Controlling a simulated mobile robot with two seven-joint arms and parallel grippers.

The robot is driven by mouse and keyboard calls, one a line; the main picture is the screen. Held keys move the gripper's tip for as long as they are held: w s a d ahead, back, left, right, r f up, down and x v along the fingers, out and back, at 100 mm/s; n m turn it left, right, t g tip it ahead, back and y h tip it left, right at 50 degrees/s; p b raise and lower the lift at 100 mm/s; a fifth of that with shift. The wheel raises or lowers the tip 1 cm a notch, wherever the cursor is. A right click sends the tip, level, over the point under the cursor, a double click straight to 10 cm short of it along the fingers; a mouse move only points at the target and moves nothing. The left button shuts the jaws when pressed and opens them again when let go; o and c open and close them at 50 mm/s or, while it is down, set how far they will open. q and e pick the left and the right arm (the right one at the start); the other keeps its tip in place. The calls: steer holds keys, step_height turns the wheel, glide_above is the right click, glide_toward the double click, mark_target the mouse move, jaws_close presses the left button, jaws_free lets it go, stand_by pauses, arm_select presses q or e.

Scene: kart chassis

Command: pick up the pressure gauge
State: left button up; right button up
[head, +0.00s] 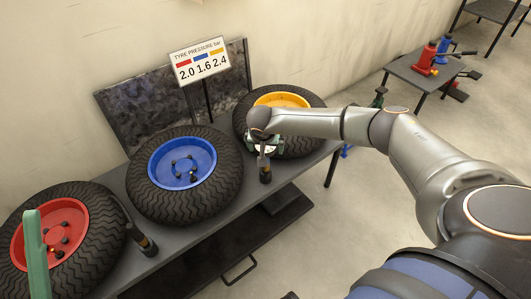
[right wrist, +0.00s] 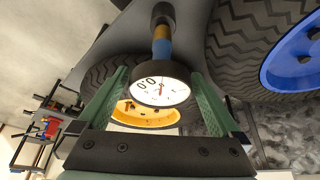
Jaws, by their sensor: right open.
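The pressure gauge (right wrist: 161,85) has a round white dial, a blue and orange stem and a dark end. In the head view its dark end (head: 265,173) shows at the table's front edge, below my right gripper (head: 264,144), which partly hides the rest. In the right wrist view the dial lies between the green fingers of my right gripper (right wrist: 160,92), with gaps at both sides. The right gripper is open. One green finger, apparently of my left gripper (head: 35,250), shows at the lower left; its jaw gap cannot be seen.
The dark table (head: 190,241) holds tyres with red (head: 40,225), blue (head: 185,155) and yellow (head: 282,99) rims. A dark cylinder (head: 147,246) is at the front edge. A pressure sign (head: 200,62) stands behind. A side table (head: 408,71) with a red jack (head: 425,60) is at right.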

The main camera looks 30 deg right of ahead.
steer(key=c, duration=1.2)
steer(key=shift+c, duration=0.4)
steer(key=shift+r, duration=0.2)
